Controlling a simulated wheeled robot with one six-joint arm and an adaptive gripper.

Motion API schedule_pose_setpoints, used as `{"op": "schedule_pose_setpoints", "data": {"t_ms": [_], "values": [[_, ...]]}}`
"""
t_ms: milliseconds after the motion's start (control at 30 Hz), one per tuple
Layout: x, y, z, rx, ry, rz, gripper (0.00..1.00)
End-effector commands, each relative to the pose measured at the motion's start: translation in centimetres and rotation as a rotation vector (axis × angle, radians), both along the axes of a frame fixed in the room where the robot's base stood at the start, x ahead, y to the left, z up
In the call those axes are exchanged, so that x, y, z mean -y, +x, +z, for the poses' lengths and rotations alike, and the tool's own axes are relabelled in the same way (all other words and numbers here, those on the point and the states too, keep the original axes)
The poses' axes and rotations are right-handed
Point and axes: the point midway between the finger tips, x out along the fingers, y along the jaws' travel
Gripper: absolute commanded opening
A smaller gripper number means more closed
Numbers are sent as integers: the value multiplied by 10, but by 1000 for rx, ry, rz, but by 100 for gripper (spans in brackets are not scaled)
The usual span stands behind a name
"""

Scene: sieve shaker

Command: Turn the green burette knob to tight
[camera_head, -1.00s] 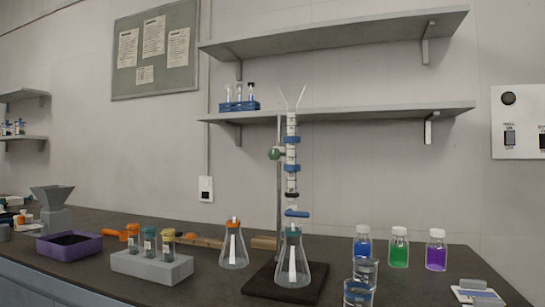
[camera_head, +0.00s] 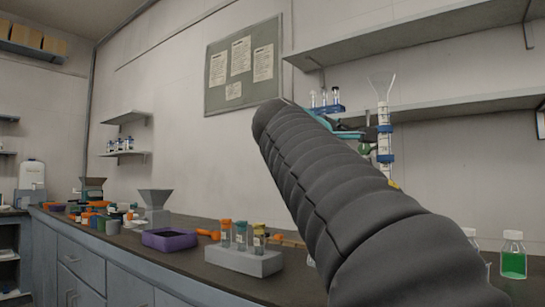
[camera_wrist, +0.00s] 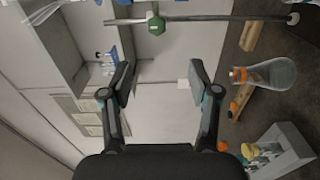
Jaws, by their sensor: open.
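The green burette knob (camera_wrist: 156,26) shows near the top of the wrist view, beside the dark stand rod (camera_wrist: 220,18). My gripper (camera_wrist: 160,75) is open and empty, with its fingers spread wide. The knob lies beyond the fingertips, roughly in line with the gap between them, and is not touched. In the head view the burette (camera_head: 384,143) stands upright with blue bands and a funnel top. There a small part of the knob (camera_head: 366,148) shows beside it, and my arm hides the lower burette and its stand.
A grey rack with capped vials (camera_head: 243,260), a purple tray (camera_head: 170,239) and a green bottle (camera_head: 513,258) are on the bench. A shelf (camera_head: 455,110) with a blue tube rack runs behind the burette.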

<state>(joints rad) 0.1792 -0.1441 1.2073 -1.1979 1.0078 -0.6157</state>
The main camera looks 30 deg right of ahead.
Motion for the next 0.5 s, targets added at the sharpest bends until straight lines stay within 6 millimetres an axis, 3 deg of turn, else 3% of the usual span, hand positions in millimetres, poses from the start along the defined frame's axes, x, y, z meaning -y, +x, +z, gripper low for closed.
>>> {"op": "schedule_pose_setpoints", "data": {"t_ms": [233, 500], "values": [[18, 7, 5, -3, -13, -12, 61], [62, 30, 5, 0, -10, -11, 61]]}}
